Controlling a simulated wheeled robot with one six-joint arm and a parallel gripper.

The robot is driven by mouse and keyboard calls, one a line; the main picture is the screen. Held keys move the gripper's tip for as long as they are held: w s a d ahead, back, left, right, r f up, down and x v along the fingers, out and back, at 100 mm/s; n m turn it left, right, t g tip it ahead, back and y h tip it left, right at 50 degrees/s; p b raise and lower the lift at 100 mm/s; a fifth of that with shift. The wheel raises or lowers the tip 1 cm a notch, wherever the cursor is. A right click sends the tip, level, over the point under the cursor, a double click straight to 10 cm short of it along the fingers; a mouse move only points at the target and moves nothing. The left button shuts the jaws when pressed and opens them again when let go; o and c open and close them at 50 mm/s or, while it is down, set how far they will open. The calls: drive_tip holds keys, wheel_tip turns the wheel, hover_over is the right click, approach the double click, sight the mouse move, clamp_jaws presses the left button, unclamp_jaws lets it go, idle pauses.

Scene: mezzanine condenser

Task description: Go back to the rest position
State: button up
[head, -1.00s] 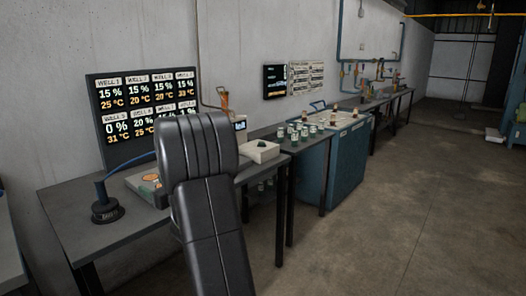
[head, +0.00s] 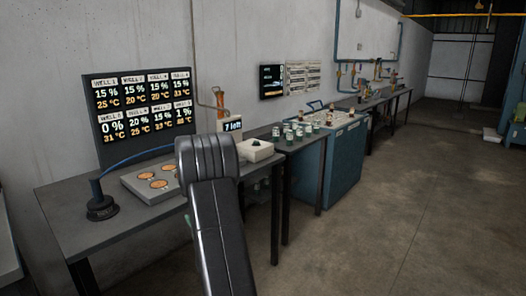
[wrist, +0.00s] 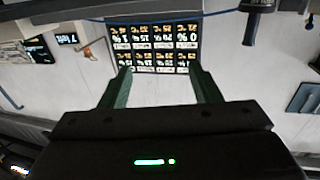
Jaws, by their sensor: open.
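My gripper (wrist: 160,88) shows in the wrist view with its two green fingers wide apart and nothing between them. That view is upside down, and the wells display (wrist: 157,46) appears beyond the fingertips. In the head view my black arm stands folded in front of the bench, and the gripper itself is mostly hidden behind it. The wells display (head: 142,106) stands at the back of the grey bench (head: 75,215). A grey plate with several round copper-coloured wells (head: 140,188) lies on the bench.
A black stand with a blue cable (head: 101,208) is at the bench's left. A white box (head: 256,151) and a small "7 left" display (head: 233,126) are right of my arm. Several small jars (head: 298,131) stand beyond, beside a blue cabinet (head: 343,165). The floor (head: 410,220) at right is clear.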

drive_tip(key=shift+m+t+h, duration=0.5)
drive_tip(key=shift+m+h, duration=0.1)
drive_tip(key=shift+h, duration=0.2)
drive_tip(key=d+f, duration=0.2)
drive_tip(key=d, duration=0.1)
drive_tip(key=shift+d+f, duration=0.25)
drive_tip(key=shift+f, duration=0.1)
drive_tip(key=shift+s, duration=0.1)
